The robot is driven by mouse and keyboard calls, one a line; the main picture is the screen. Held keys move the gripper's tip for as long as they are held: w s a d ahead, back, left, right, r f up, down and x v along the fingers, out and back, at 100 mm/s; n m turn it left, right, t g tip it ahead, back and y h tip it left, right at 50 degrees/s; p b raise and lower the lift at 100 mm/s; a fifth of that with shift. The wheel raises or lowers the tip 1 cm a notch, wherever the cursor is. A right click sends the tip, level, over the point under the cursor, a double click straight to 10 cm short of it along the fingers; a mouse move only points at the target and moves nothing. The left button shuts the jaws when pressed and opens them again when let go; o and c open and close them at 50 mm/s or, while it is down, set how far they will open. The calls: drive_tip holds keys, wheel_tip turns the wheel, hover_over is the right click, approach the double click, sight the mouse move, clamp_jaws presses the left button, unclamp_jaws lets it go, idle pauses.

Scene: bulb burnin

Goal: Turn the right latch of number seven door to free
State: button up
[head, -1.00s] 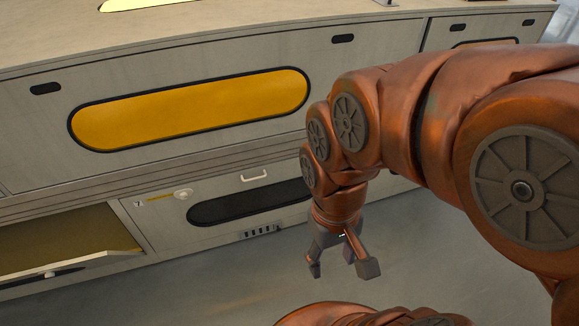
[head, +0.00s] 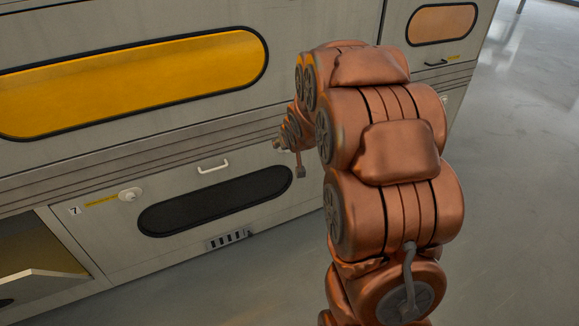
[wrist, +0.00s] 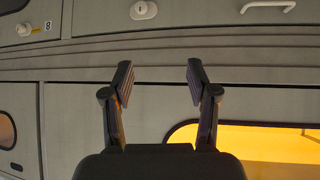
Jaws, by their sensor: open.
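The number seven door (head: 110,240) is the lower grey panel in the head view, with a dark oval window, a white bar handle (head: 212,166) and a round white left latch (head: 130,194) beside its "7" label. Its right end is partly behind my arm, so no right latch shows there. My gripper (head: 289,158) is open and empty near the door's upper right. The wrist view appears upside down. My open fingers (wrist: 157,84) point at the cabinet's ribbed band there. A round white latch (wrist: 143,10), apparently the seven door's right one, is at the top edge, apart from the fingers.
A latch (wrist: 23,29) beside an "8" label is at upper left in the wrist view. An open flap (head: 40,286) juts out left of the seven door. A yellow window (head: 135,80) lies above. Grey floor (head: 510,200) is clear at right.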

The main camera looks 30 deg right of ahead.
drive_tip(key=w+d+f+t+y+b, duration=0.1)
drive_tip(key=w+d+f+t+b, duration=0.4)
drive_tip(key=f+b, duration=0.45)
drive_tip(key=w+d+f+t+y+b, duration=0.1)
drive_tip(key=w+d+f+t+b, duration=0.45)
drive_tip(key=f, duration=0.65)
drive_tip(key=w+d+g+b, duration=0.1)
drive_tip(key=w+b, duration=0.2)
drive_tip(key=w, duration=0.4)
drive_tip(key=shift+w+r+m+g+b, duration=0.25)
drive_tip(key=shift+r+m+g+b, duration=0.05)
drive_tip(key=shift+g+b, duration=0.05)
drive_tip(key=shift+d, duration=0.15)
drive_tip(key=shift+c, duration=0.5)
clamp_jaws()
